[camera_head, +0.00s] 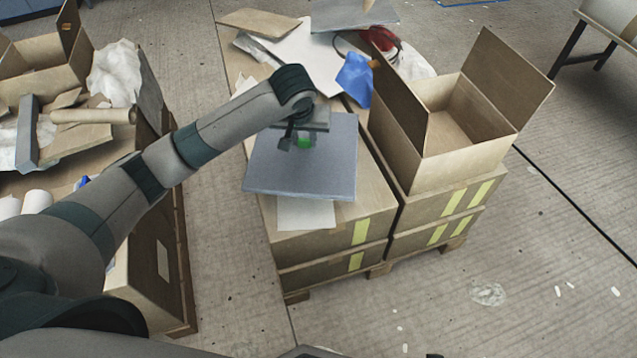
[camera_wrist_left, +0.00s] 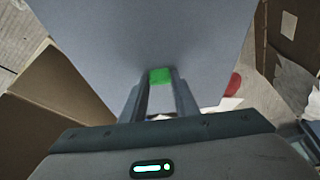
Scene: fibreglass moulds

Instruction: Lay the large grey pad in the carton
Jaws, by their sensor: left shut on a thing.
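The large grey pad (camera_head: 305,175) is a flat square slab above the boxes in the middle of the head view. A small green piece (camera_head: 304,142) sits on its upper face. My left gripper (camera_head: 303,139) is shut on this green piece. In the left wrist view the pad (camera_wrist_left: 150,35) fills the upper middle, and the green piece (camera_wrist_left: 160,76) lies between the fingertips of the gripper (camera_wrist_left: 160,85). The open carton (camera_head: 455,145) stands to the right of the pad, its flaps raised and its inside empty where I see it. My right gripper is not in view.
Taped boxes (camera_head: 330,245) on a pallet lie under the pad. A white sheet (camera_head: 306,214) shows below its near edge. A blue cloth (camera_head: 356,78) and a red item (camera_head: 380,39) lie behind, left of the carton.

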